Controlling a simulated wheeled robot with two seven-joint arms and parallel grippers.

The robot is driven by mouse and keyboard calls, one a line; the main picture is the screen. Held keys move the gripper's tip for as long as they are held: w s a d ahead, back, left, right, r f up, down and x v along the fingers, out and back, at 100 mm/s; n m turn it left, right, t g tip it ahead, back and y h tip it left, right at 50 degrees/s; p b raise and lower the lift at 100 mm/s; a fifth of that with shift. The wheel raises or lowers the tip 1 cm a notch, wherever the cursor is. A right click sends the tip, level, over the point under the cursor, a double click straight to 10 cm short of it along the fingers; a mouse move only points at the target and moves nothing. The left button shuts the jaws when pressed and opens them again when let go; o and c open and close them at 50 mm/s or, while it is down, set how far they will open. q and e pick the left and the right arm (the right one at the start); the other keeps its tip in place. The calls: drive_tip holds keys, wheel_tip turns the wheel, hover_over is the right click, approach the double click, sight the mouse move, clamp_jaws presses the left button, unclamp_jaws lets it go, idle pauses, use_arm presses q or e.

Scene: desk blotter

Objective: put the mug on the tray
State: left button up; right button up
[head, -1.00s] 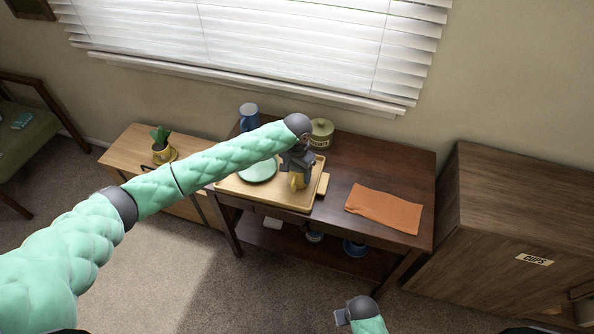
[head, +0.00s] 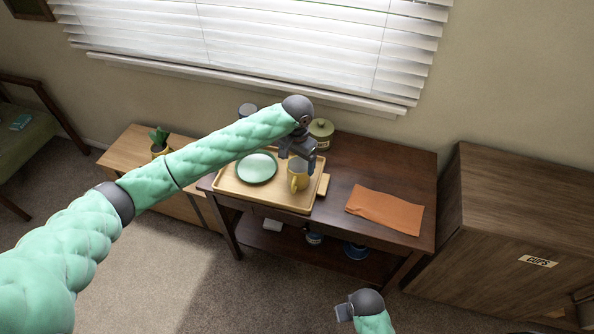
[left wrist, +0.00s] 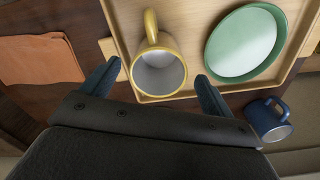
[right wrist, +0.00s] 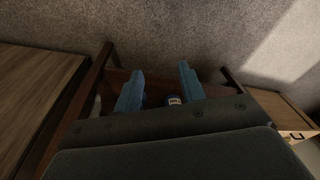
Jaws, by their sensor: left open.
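A yellow mug (head: 298,178) stands upright on the right part of the wooden tray (head: 228,190), right of a green plate (head: 256,168). In the left wrist view the mug (left wrist: 160,72) shows its open top, its handle pointing away from the gripper. My left gripper (head: 302,158) is open just above and behind the mug, its fingers (left wrist: 160,85) apart on either side of it in the wrist view, with gaps. My right gripper (head: 343,312) is low in front of the desk; its fingers (right wrist: 160,78) are apart and empty.
A blue mug (left wrist: 268,120) stands behind the tray, mostly hidden by my left arm in the head view. An orange cloth (head: 385,208) lies on the desk's right. A cabinet (head: 520,225) stands further right.

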use_arm(q)
wheel_tip(320, 180, up, 6)
drive_tip(key=b, duration=0.1)
use_arm(e)
wheel_tip(320, 180, up, 6)
drive_tip(key=shift+a+r, duration=0.15)
use_arm(q)
drive_tip(key=shift+r, duration=0.1)
